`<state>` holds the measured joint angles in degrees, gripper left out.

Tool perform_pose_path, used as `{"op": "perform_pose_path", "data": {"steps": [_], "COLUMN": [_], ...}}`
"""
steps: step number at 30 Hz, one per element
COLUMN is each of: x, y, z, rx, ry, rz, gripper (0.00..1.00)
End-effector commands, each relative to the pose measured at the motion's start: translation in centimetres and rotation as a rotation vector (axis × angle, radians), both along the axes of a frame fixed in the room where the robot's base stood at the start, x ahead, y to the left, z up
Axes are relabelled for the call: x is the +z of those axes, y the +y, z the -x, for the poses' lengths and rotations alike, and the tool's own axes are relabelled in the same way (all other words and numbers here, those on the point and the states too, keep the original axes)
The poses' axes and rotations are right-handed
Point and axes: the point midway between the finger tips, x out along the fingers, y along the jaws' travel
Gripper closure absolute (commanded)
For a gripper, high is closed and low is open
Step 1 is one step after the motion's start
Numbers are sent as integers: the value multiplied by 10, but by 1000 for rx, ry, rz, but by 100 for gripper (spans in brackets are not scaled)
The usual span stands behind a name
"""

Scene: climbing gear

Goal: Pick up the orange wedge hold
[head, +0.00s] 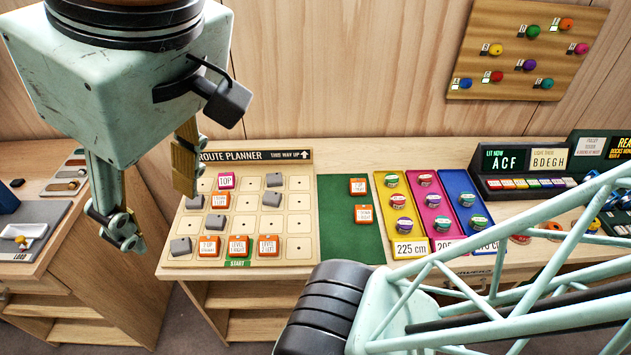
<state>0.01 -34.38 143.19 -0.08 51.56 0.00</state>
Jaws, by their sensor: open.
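I cannot single out an orange wedge hold for certain. A small orange hold (566,24) is on the wooden wall board (508,50) at the upper right; its shape is too small to tell. Orange pieces (551,228) lie on the right part of the bench, partly behind my arm's lattice link. Orange square tiles with labels, such as one (239,246), stand on the route planner board (292,222). My gripper (156,210) is at the left, open and empty, its fingers apart over the left edge of the planner.
Grey blocks (180,246) sit on the planner. A green mat (335,205) and yellow, pink and blue trays (417,212) with round pieces stand to its right. A sign box (505,163) is at the back right. A gap separates the left bench (50,195) from the main one.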

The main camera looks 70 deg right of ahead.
Motion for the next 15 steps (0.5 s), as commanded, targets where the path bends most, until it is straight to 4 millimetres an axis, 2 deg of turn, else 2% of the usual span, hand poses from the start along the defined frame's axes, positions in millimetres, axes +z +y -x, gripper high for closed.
{"op": "perform_pose_path", "data": {"steps": [1, 6, 15], "x": [-12, -25, -30], "y": [0, 0, 0], "z": [2, 2, 2], "rx": [0, 0, 0], "ry": [1, 1, 1], "rz": [0, 0, 0], "gripper": [53, 53, 53]}}
